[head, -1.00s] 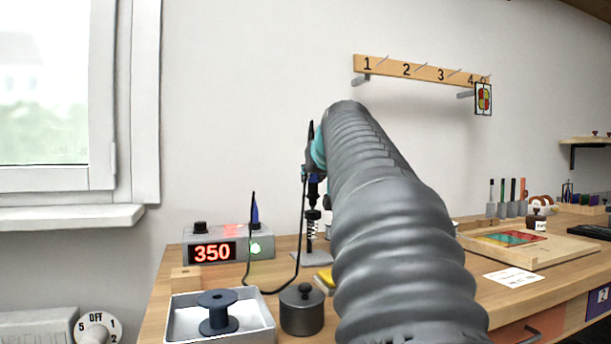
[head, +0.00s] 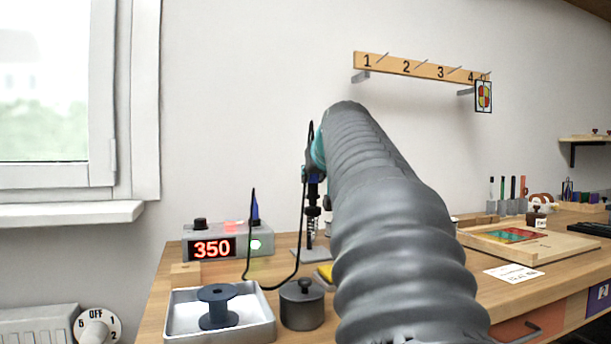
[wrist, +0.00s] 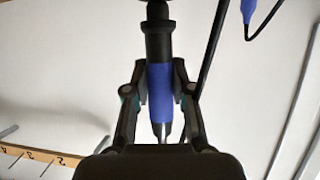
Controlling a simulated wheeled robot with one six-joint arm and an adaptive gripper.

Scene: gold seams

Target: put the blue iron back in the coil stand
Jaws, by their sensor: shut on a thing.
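The blue iron (wrist: 160,95) is in my gripper (wrist: 160,100), whose fingers press on its blue grip from both sides in the wrist view. In the head view the iron (head: 313,188) is upright, partly hidden by my gripper (head: 314,165) and arm. The coil stand (head: 312,226) is directly below the iron, with a dark spring on a flat grey base. A black part sits just above the spring; I cannot tell whether the iron's end is inside the coil.
The station (head: 226,243) reading 350 stands left, its black cable looping to the iron. A white tray (head: 180,338) with a dark spool and a lidded dark pot (head: 302,305) are in front. A wooden board (head: 560,252) lies right. My arm hides the middle.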

